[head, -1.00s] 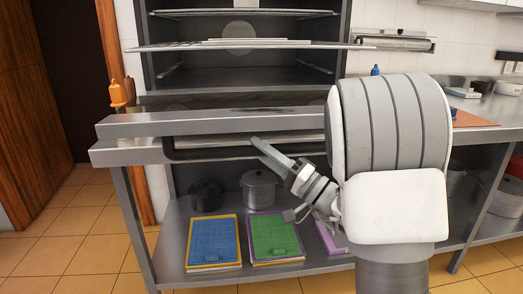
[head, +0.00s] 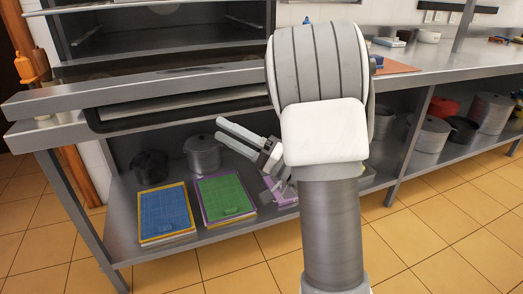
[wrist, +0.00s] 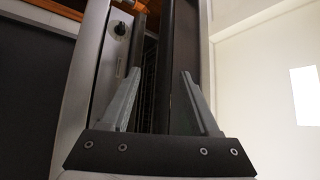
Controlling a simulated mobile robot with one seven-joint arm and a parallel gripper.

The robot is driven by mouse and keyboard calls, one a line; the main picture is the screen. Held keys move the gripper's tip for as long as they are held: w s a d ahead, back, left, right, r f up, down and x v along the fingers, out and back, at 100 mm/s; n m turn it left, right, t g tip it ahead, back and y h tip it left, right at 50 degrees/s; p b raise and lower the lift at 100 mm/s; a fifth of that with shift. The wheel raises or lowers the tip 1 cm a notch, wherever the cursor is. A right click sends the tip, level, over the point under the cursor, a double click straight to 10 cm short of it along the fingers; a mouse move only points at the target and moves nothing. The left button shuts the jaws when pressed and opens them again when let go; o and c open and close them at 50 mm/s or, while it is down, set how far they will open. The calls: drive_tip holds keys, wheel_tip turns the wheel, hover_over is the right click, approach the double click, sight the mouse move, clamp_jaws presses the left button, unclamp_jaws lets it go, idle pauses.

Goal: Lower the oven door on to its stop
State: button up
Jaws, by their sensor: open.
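The oven stands at upper left in the head view, its dark cavity (head: 165,30) uncovered. A flat pale panel with a dark rim, which looks like the lowered oven door (head: 185,104), lies nearly level below the steel counter edge. My gripper (head: 221,129) is open, its fingers just below the panel's front rim in the picture and pointing left. In the wrist view my gripper (wrist: 160,76) has its fingers apart, with a dark bar (wrist: 180,60) showing between and beyond them. I cannot tell whether they touch it. My arm hides the panel's right end.
On the shelf below are a blue board (head: 164,212), a green board (head: 222,195) and pots (head: 203,154). More pots (head: 432,133) stand under the right counter. The tiled floor (head: 430,235) in front is clear.

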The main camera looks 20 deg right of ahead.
drive_tip(key=v, duration=0.9)
drive_tip(key=shift+s+d, duration=0.1)
idle(0.6)
